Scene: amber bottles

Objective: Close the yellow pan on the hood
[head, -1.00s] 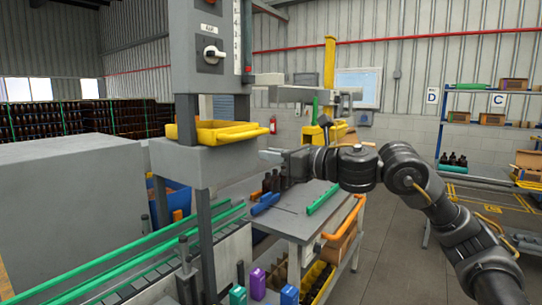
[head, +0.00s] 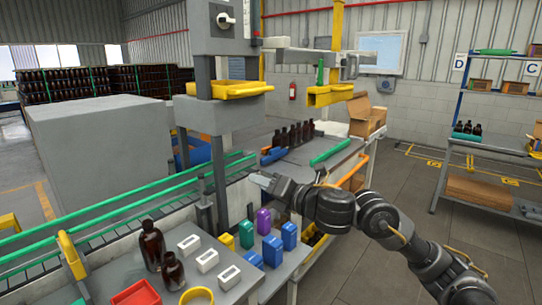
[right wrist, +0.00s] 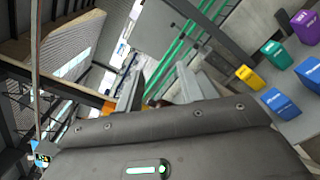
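The yellow pan (head: 235,91) is a shallow tray on top of the grey hood (head: 213,117), around the upright post, and its right end sticks out past the hood's edge. My right gripper (head: 258,181) is below and to the right of the hood in the head view, apart from the pan and touching nothing that I can see. In the right wrist view its two fingers (right wrist: 157,90) stand apart with nothing clearly held between them. The pan cannot be made out in that view. My left gripper is not in view.
Below are green conveyor rails (head: 130,198) and a table with amber bottles (head: 152,245), white blocks and coloured boxes (head: 272,250). A second bench (head: 298,166) with bottles stands behind my right gripper. A large grey cabinet (head: 105,150) is left of the hood.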

